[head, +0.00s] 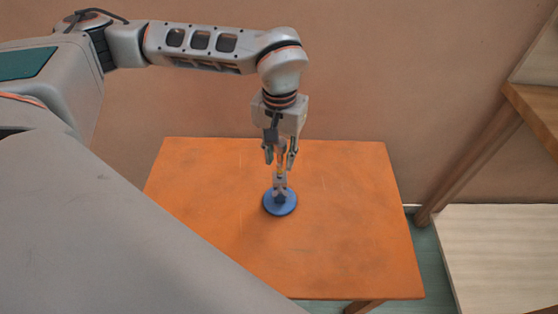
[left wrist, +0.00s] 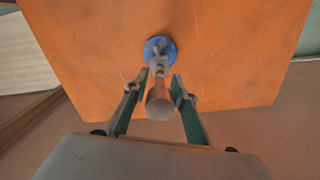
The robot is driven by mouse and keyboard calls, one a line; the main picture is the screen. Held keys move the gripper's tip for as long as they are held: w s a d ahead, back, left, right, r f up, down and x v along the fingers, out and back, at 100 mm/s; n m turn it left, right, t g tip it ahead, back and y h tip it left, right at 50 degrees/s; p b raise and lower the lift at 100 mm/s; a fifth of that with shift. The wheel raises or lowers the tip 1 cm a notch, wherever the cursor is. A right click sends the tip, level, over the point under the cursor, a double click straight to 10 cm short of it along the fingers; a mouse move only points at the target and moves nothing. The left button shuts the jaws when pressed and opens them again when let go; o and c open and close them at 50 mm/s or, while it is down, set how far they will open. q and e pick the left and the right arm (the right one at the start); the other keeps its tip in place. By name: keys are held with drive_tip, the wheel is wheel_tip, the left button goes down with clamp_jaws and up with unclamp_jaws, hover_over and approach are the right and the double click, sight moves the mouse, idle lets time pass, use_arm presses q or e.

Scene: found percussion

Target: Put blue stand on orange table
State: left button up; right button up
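The blue stand (head: 280,205) has a round blue base and an upright grey post. It stands upright near the middle of the orange table (head: 345,215), its base apparently resting on the tabletop. My left gripper (head: 280,158) points down over the stand, its two fingers on either side of the upper post. In the left wrist view the blue base (left wrist: 160,50) lies beyond the fingertips, and a rounded grey post end shows between the fingers (left wrist: 158,82). Gaps show on both sides of it, so the gripper looks open. My right gripper is out of view.
A wooden frame with a slanted leg (head: 470,165) stands at the right, apart from the orange table, beside a pale plank surface (head: 500,250). A plain wall (head: 400,70) is behind. Bare orange tabletop surrounds the stand.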

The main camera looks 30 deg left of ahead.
use_arm(q)
wheel_tip(320, 180, up, 10)
drive_tip(key=shift+f+p, duration=0.15)
drive_tip(key=shift+p, duration=0.5)
